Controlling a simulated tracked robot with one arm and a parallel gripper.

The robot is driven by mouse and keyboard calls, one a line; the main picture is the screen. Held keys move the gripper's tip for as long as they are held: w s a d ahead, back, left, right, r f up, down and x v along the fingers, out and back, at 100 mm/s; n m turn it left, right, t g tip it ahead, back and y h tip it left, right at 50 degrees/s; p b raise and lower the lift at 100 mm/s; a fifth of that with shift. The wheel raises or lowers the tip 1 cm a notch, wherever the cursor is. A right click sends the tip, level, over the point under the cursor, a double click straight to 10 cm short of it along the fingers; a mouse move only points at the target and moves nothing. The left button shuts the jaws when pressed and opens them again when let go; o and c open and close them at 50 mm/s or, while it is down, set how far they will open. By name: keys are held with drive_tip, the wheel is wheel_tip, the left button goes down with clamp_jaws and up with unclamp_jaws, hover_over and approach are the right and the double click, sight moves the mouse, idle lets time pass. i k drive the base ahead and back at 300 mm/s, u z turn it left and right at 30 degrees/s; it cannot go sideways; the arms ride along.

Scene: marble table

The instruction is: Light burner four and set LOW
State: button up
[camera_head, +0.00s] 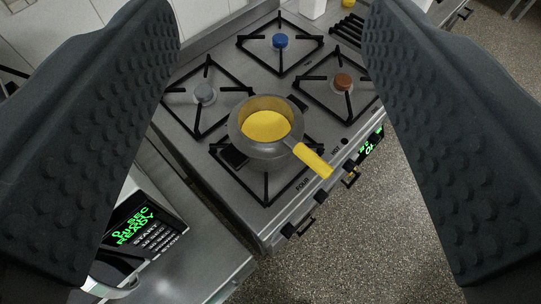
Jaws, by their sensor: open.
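The stove (185,155) fills the middle of the view, with black grates over its burners. A grey pot (250,147) with a yellow inside and a yellow handle (313,160) stands on the near grate, its handle pointing to the lower right. The label "FOUR" (303,185) is on the stove's front edge, near that burner. Dark knobs (290,230) line the front panel, too small to read their settings. No flame shows; the pot hides most of the burner under it. My gripper (270,150) is open, its two dark textured fingers framing the stove, and holds nothing.
Burners with a blue cap (280,41), an orange-brown cap (343,80) and a grey cap (205,93) are uncovered. A device with a green display (132,226) stands at lower left. Speckled floor (370,240) lies open to the right of the stove.

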sight(287, 232)
drive_tip(key=u, duration=0.5)
drive_tip(key=k, duration=0.85)
drive_tip(key=z, duration=1.05)
drive_tip(key=k, duration=1.3)
drive_tip(key=z, duration=0.75)
drive_tip(key=i, duration=1.35)
drive_tip(key=u, duration=0.55)
